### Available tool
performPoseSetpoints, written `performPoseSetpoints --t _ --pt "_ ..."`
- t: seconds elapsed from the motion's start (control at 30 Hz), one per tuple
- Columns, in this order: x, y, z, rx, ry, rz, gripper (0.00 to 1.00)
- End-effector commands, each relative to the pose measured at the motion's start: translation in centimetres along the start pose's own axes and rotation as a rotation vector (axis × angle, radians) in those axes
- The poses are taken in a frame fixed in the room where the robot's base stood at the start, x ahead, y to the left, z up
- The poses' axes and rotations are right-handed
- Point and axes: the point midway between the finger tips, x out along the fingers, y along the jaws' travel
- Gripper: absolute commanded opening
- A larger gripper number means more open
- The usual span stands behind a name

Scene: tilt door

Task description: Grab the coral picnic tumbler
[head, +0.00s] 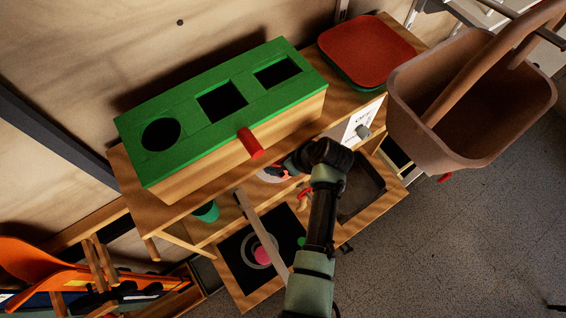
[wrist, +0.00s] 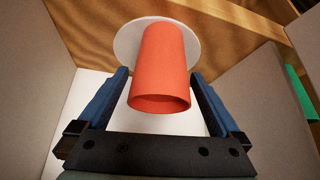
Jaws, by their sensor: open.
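The coral tumbler (wrist: 163,62) stands out large in the middle of the wrist view, its open rim toward the camera and its far end against a round white plate (wrist: 128,42). My gripper (wrist: 160,76) is open, with one blue finger on each side of the tumbler. Narrow gaps seem to show beside it; contact cannot be told. In the head view my gripper (head: 287,168) reaches under the wooden top, where a small piece of coral shows over the white plate; my arm hides most of it.
A green-topped wooden box (head: 205,105) with a red peg (head: 250,142) stands on the top board above my gripper. A red tray (head: 368,50) sits behind right. A brown basket (head: 470,100) is at right. Pale walls (wrist: 265,100) flank my gripper closely. Open floor (head: 440,240) lies lower right.

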Motion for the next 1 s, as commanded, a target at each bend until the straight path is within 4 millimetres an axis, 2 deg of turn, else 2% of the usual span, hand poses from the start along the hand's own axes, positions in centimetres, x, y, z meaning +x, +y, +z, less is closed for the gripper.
performPoseSetpoints --t 0.23,0.27,0.67,1.0 --pt "0.09 -0.02 -0.03 0.0 0.0 0.0 1.0" --pt "0.09 -0.02 -0.03 0.0 0.0 0.0 0.96" --pt "0.09 -0.03 0.01 0.0 0.0 0.0 0.24" --pt "-0.25 0.02 -0.23 -0.001 0.0 0.0 0.22"
